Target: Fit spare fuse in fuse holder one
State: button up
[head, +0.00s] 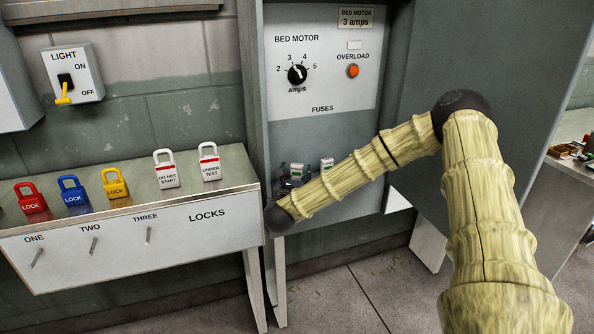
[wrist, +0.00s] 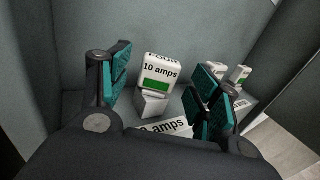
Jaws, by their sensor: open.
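My gripper (wrist: 163,76) is open, with one teal-padded finger on each side of a white fuse (wrist: 158,72) marked "10 amps" with a green band. That fuse stands upright on a white base, and gaps show between it and the pads. In the head view, fuses (head: 297,169) (head: 327,163) show under the word FUSES, and my dark gripper (head: 290,184) is beside the left one, mostly hidden by my arm. I cannot tell which holder is number one.
The fuses sit in a grey cabinet recess below the BED MOTOR panel (head: 330,92), which has a dial and an orange overload button. A "10 amps" label (wrist: 165,127) lies in front of the fuse. A lock bench (head: 150,238) with several padlocks stands left.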

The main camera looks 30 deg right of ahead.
jog(key=v, duration=0.9)
jog(key=shift+r, duration=0.1)
